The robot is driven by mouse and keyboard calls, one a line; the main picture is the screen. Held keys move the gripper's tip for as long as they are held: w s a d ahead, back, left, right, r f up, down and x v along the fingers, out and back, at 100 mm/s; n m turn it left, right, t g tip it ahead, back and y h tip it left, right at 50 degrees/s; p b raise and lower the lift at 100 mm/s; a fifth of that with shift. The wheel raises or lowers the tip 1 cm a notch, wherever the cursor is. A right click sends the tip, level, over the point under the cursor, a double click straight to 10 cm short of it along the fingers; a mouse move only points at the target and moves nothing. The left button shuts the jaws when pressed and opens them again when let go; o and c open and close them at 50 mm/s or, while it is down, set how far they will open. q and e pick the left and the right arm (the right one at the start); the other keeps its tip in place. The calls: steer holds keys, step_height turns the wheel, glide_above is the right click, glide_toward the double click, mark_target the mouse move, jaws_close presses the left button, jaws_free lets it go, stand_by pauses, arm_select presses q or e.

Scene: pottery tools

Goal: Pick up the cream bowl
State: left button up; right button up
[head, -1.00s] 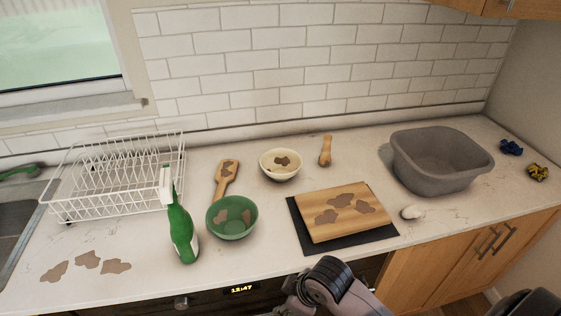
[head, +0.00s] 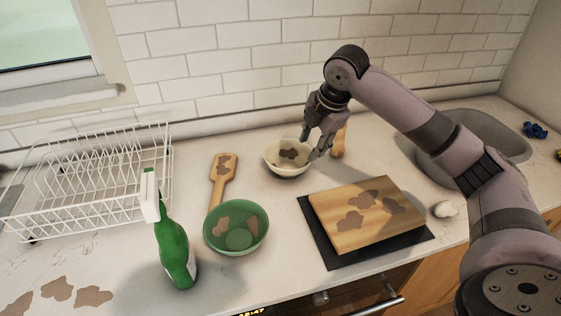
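The cream bowl (head: 287,170) stands upright near the back of the counter, with brown stains inside. My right gripper (head: 316,152) points down at the bowl's right rim. Its fingers look spread, with one over the inside of the bowl and one near the outside of the rim. I cannot tell whether they touch the bowl. My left gripper is not in the view.
A green bowl (head: 236,227), a spray bottle (head: 174,245) and a wooden spatula (head: 221,177) are left of the cream bowl. A stained cutting board (head: 340,235) lies on a dark mat (head: 317,240) at front right. A white dish rack (head: 90,190) stands left. My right arm partly covers a grey basin (head: 490,135).

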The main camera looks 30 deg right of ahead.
steer(key=d+r, duration=0.1)
steer(key=p, duration=0.1)
glide_toward(301, 169)
steer(key=x, duration=0.2)
steer(key=p+x, duration=0.1)
steer(key=x, duration=0.4)
steer(key=shift+w+d, duration=0.3)
steer(key=shift+d, duration=0.05)
steer(key=p+x, duration=0.2)
steer(key=x, duration=0.2)
steer(key=shift+w+d+f, duration=0.1)
steer(key=shift+w, duration=0.1)
steer(key=shift+w+f, duration=0.15)
steer(key=shift+f, duration=0.2)
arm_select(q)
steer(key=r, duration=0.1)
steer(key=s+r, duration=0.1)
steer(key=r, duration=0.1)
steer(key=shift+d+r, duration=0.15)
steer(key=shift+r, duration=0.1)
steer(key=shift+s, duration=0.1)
arm_select(e)
jaws_close()
